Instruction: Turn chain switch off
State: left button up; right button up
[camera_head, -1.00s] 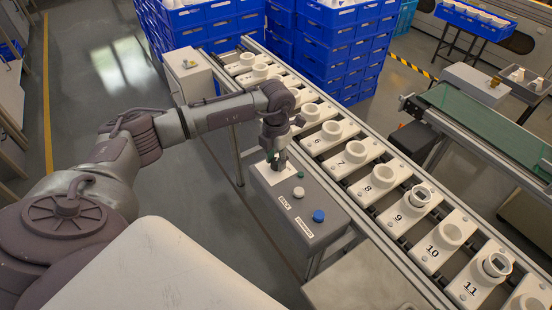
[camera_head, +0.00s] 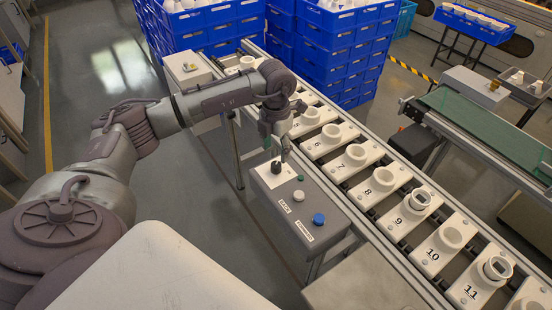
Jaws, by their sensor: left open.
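The grey control box (camera_head: 262,196) stands beside the conveyor. On its top a black rotary knob (camera_head: 276,168) sits on a white plate (camera_head: 264,178), which I take to be the chain switch. Its exact pointing direction is too small to read. My left gripper (camera_head: 276,152) is open and empty just above the knob, with its fingers pointing down and a small gap visible between them and the knob. A small green lamp (camera_head: 300,178) is beside the plate; I cannot tell whether it is lit. My right gripper is not in view.
A white button (camera_head: 298,196) and a blue button (camera_head: 318,219) are on the same box, near labels BACK and FORWARD. The conveyor (camera_head: 388,222) with numbered white holders runs close behind. Blue crates (camera_head: 330,50) are stacked at the back. Open floor lies left.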

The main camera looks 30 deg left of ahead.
aim_at(277, 165)
pick_arm(q)
notch_tip(277, 165, up, 6)
jog(key=shift+r, duration=0.2)
jog(key=shift+d, duration=0.1)
dwell(0.4)
